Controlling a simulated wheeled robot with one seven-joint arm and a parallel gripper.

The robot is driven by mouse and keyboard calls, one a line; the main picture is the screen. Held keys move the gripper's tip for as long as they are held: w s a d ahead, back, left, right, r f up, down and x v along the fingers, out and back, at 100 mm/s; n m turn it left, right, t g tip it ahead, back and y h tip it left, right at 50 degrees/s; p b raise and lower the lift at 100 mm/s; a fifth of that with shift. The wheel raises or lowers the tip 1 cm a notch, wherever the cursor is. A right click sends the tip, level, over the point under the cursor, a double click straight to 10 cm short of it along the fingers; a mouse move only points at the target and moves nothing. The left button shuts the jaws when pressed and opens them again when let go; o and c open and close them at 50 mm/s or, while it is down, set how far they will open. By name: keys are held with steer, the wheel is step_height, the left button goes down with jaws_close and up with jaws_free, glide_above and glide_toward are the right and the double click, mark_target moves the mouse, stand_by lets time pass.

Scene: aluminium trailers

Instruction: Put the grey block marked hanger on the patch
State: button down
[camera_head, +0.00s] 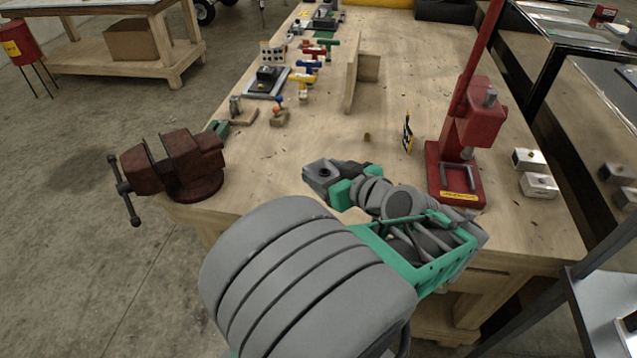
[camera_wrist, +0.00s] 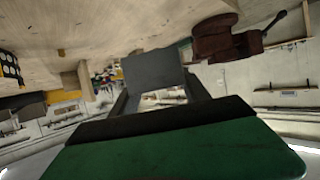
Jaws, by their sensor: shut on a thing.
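My gripper (camera_head: 338,182) is over the near part of the wooden bench, left of the red press. It is shut on a grey block (camera_head: 321,171), which has a dark round spot on top. In the wrist view, the plain grey face of the block (camera_wrist: 155,70) shows between the two dark fingers of my gripper (camera_wrist: 157,88). The block appears to be held above the bench top. I cannot read any marking on it. I cannot make out a patch for certain in either view.
A red-brown vice (camera_head: 185,165) stands at the bench's left edge. A red press (camera_head: 465,150) stands to the right, with two pale metal blocks (camera_head: 538,185) beyond it. Bare wood lies between.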

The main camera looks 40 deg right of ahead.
steer(key=shift+s+d, duration=0.15)
steer(key=shift+s, duration=0.05)
steer(key=w+d+f, duration=0.2)
steer(key=w+f, duration=0.1)
steer(key=w+d+f+p, duration=0.1)
steer(key=w+d+f, duration=0.2)
steer(key=w, duration=0.1)
steer(key=w+d+f, duration=0.2)
steer(key=w+f, duration=0.2)
steer(key=shift+w+d+p, duration=0.25)
steer(key=shift+d+p, duration=0.1)
steer(key=shift+p, duration=0.05)
step_height(320, 180, down, 3)
steer(key=shift+d+r+p, duration=0.1)
steer(key=shift+r+p, duration=0.1)
steer(key=shift+p, duration=0.25)
steer(key=shift+f, duration=0.3)
steer(key=c, duration=0.5)
jaws_free()
steer(key=shift+r, duration=0.1)
